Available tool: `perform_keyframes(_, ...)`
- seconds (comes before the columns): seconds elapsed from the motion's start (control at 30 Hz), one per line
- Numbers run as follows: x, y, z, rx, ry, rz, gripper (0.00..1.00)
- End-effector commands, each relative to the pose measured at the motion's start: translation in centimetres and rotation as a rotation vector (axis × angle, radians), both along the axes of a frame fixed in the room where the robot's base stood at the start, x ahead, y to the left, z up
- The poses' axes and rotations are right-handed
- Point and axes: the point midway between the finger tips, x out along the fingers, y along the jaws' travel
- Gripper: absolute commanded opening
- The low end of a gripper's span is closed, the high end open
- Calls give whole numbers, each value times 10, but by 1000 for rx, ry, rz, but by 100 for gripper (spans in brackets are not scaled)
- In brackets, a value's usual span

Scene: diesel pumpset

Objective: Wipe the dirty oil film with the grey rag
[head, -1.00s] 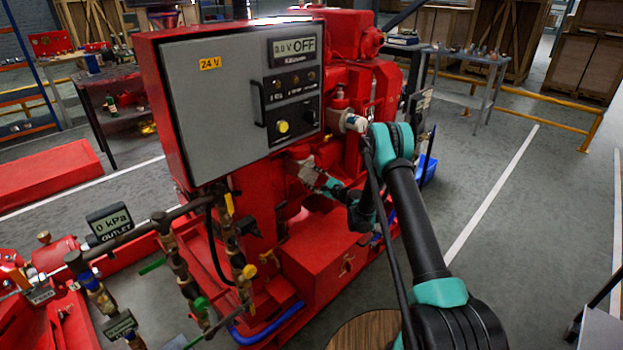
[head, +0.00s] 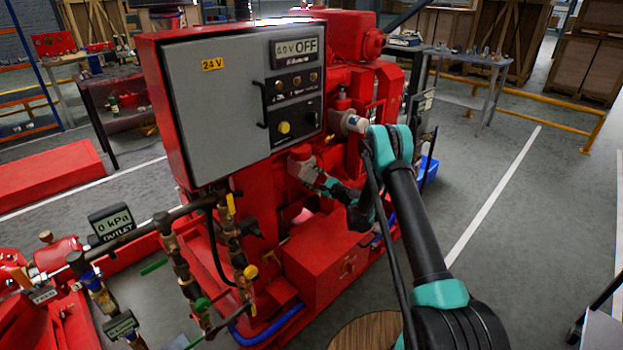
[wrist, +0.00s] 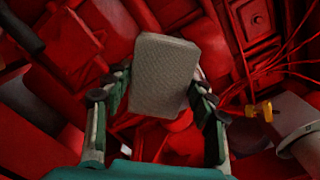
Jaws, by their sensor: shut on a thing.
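The grey rag (wrist: 166,70) is a pale, textured pad between the two fingers of my gripper (wrist: 160,103) in the wrist view. The fingers are closed on its sides. In the head view my gripper (head: 316,178) reaches in beside the red engine, below and right of the grey control panel, with the rag (head: 305,169) at its tip. Red machine surfaces lie behind the rag in the wrist view. I cannot tell whether the rag touches any of them. I cannot make out the dirty oil film in either view.
The control panel (head: 235,95) stands close left of my gripper. Pipes with valves (head: 235,235) and an outlet gauge (head: 111,222) are at lower left. In the wrist view, cables and a yellow-handled valve (wrist: 262,111) are at right. Open floor (head: 520,230) lies to the right.

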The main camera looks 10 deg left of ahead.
Motion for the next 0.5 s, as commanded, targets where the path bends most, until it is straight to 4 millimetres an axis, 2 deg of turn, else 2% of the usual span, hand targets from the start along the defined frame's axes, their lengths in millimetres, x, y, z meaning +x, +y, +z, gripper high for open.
perform_keyframes(0.5, 5, 4, 0, 0, 0, 0, 33)
